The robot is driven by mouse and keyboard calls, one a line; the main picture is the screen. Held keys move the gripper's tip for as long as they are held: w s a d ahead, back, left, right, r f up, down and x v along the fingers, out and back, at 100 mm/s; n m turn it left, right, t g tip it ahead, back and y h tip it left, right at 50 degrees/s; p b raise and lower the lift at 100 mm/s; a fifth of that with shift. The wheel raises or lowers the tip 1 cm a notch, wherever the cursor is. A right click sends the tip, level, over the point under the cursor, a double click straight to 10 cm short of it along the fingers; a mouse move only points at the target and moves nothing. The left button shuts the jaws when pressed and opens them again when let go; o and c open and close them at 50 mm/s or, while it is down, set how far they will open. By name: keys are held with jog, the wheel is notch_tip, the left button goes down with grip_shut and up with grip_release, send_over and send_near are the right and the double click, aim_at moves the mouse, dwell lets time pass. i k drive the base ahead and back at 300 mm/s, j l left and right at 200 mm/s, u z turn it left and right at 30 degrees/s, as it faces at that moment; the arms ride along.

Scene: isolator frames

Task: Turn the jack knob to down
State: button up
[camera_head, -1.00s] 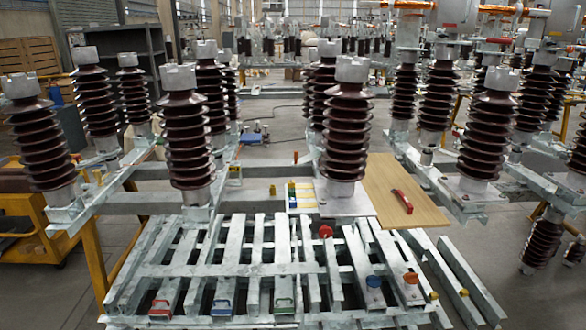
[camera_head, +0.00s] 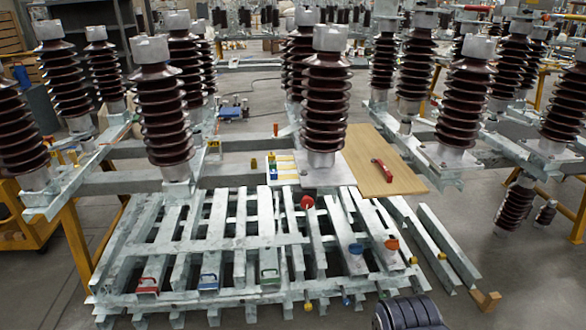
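No part is labelled as the jack knob, so I cannot tell which one it is. A round red knob (camera_head: 307,202) stands at the far side of the grey metal frame (camera_head: 215,240). A blue knob (camera_head: 355,249) and an orange knob (camera_head: 392,244) sit on bars at its right side. Red (camera_head: 148,286), blue (camera_head: 208,281) and green (camera_head: 270,275) handles lie along its near edge. The knobs' turn positions are too small to read. My gripper's fingers are not in view.
Brown ribbed insulators (camera_head: 326,100) stand behind the frame. A wooden board (camera_head: 375,165) with a red handle (camera_head: 382,170) lies behind its right side. A dark ribbed part (camera_head: 407,313), perhaps of my arm, shows at the bottom edge. Open floor (camera_head: 510,270) lies to the right.

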aim_at(306, 203)
jog(key=i+j+z, duration=0.15)
jog(key=j, duration=0.2)
jog(key=i+j+z, duration=0.15)
jog(key=j, duration=0.25)
jog(key=i+j+z, duration=0.2)
jog(key=j, duration=0.2)
